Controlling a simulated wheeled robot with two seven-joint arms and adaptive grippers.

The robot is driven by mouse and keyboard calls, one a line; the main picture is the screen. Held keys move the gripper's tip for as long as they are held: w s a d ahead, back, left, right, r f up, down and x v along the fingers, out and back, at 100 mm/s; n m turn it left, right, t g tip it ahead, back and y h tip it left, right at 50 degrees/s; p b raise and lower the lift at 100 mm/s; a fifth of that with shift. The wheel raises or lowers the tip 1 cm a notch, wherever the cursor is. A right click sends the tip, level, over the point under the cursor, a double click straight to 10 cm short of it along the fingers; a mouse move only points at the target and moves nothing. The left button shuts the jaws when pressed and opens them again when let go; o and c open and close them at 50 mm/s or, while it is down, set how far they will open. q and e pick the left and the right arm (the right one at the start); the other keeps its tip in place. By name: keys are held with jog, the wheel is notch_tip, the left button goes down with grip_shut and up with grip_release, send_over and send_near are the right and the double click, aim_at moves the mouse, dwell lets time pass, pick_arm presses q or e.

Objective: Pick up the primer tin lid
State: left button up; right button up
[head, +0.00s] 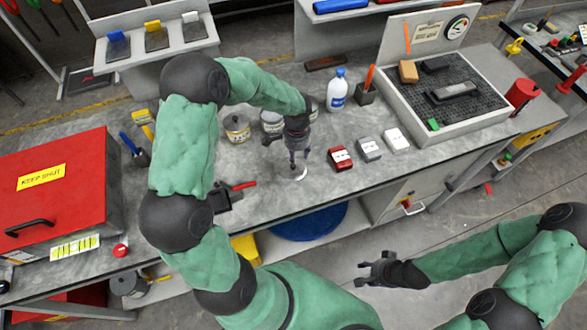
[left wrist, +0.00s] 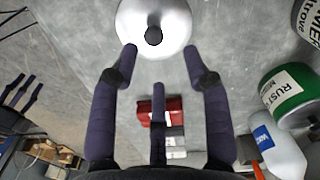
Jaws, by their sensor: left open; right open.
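The primer tin lid (left wrist: 153,14) is a round silver disc with a black knob at the top of the left wrist view, partly cut off by the frame edge. In the head view only a thin pale rim of the lid (head: 301,174) shows on the grey bench, the rest behind my left gripper. My left gripper (head: 297,168) points down over it. In the left wrist view its fingers (left wrist: 161,52) are spread and empty, the tips near the lid's lower edge; I cannot tell if they touch. My right gripper (head: 370,268) is open and empty in front of the bench.
Tins (head: 237,128) and a white bottle (head: 338,91) stand behind my left gripper. Red (head: 340,158), grey (head: 369,149) and white (head: 397,140) blocks sit to its right. A red cabinet (head: 60,190) is at left, a mesh tray (head: 447,95) at right.

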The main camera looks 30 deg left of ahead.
pick_arm(q)
jog(key=shift+s+f, duration=0.3)
jog(key=shift+f, duration=0.05)
jog(key=f, duration=0.3)
jog(key=shift+s+a+f+b, duration=0.25)
jog(key=shift+s+b, duration=0.05)
jog(key=shift+s, duration=0.1)
jog(key=shift+f, duration=0.45)
jog(key=shift+r, duration=0.1)
jog(key=shift+c, duration=0.3)
grip_shut()
